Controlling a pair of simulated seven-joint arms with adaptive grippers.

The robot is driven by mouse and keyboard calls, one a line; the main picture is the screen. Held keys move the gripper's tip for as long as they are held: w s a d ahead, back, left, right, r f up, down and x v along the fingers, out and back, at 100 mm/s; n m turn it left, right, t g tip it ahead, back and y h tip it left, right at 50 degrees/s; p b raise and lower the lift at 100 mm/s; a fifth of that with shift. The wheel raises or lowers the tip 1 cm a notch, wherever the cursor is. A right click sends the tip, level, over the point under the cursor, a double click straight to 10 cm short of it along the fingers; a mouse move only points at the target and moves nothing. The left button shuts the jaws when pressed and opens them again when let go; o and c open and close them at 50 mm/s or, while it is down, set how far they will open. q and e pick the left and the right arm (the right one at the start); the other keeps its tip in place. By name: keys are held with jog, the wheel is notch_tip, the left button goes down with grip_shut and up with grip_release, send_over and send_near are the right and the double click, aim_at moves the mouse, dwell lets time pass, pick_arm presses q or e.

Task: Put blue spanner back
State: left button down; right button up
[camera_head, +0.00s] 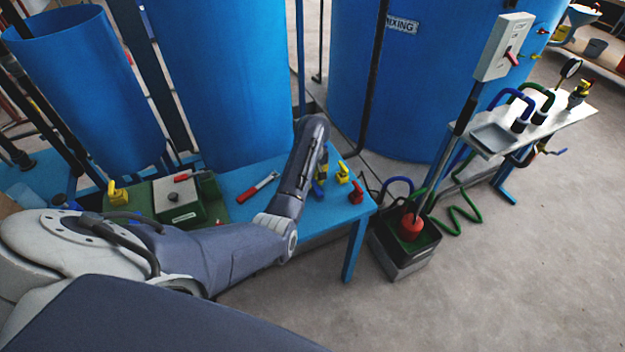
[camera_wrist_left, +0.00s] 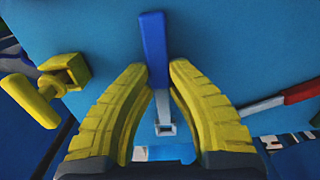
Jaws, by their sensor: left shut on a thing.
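The blue spanner shows in the left wrist view, with a blue handle (camera_wrist_left: 153,45) and a grey metal shaft ending in a square head. My left gripper (camera_wrist_left: 160,80) has its yellow ribbed fingers closed on it, one on each side near where the handle meets the shaft. In the head view the left gripper (camera_head: 320,180) is over the right part of the blue table (camera_head: 238,178), mostly hidden by my own wrist. I cannot tell whether the spanner touches the table top. My right gripper is not in view.
A red-handled spanner (camera_head: 258,187) lies left of the gripper. A yellow valve (camera_head: 343,173) and a red valve (camera_head: 357,192) stand to the right. Blue tanks (camera_head: 225,80) stand behind the table.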

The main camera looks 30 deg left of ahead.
pick_arm(q)
jog(key=shift+f, duration=0.6)
dwell(0.6)
jog(key=c, duration=1.3)
grip_release()
jog(key=shift+o, duration=0.2)
